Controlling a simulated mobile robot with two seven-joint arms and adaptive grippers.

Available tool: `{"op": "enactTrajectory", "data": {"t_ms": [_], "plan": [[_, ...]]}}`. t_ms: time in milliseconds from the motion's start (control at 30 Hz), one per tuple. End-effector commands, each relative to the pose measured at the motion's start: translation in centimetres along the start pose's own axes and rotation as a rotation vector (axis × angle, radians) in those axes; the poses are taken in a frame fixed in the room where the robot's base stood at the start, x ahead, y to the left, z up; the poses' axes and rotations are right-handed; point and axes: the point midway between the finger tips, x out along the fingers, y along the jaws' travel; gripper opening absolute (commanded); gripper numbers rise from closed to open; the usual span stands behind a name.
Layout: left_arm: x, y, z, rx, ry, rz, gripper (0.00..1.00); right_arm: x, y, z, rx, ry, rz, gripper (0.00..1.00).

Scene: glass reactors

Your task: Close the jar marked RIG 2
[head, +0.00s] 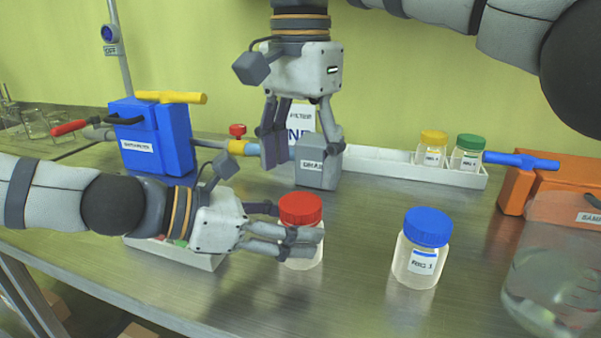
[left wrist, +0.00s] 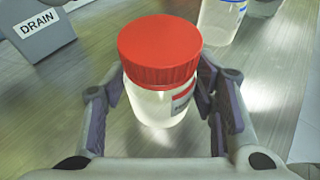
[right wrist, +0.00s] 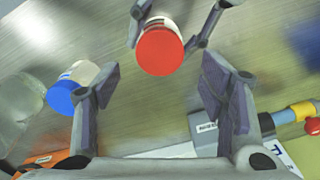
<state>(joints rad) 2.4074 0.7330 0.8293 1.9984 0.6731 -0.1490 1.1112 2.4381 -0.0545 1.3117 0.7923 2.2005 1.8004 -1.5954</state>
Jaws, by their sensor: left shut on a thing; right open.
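A clear jar (head: 302,257) with a red lid (head: 300,209) stands upright on the metal bench; it also shows in the left wrist view (left wrist: 158,103). Its label is mostly hidden and I cannot read its marking. The lid sits level on top; I cannot tell how tight it is. My left gripper (head: 290,232) is shut around the jar's body, below the lid. My right gripper (head: 302,155) is open and empty, pointing down, above and behind the red lid. The right wrist view shows the red lid (right wrist: 160,50) beyond its fingertips.
A blue-lidded jar (head: 417,260) with a RIG label stands to the right. A white rack (head: 380,166) behind holds yellow- and green-lidded jars. A grey DRAIN block (head: 318,172), blue box (head: 152,140), orange box (head: 541,190) and glass vessel (head: 548,280) stand around.

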Motion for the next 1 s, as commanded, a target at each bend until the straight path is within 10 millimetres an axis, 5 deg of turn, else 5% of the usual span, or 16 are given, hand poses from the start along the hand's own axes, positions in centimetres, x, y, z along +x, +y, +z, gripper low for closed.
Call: {"op": "enactTrajectory", "data": {"t_ms": [300, 667, 900, 1000], "plan": [[0.0, 0.0, 0.0, 0.0, 0.0, 0.0, 0.0, 4.7, 0.0, 0.0, 0.001, 0.0, 0.001, 0.65], [0.0, 0.0, 0.0, 0.0, 0.001, 0.0, 0.0, 5.4, 0.0, 0.0, 0.002, 0.0, -0.001, 0.65], [0.0, 0.0, 0.0, 0.0, 0.001, 0.0, 0.0, 5.4, 0.0, 0.0, 0.002, 0.0, 0.0, 0.17], [0.0, 0.0, 0.0, 0.0, 0.001, 0.0, 0.0, 5.4, 0.0, 0.0, 0.002, 0.0, 0.0, 0.14]]}}
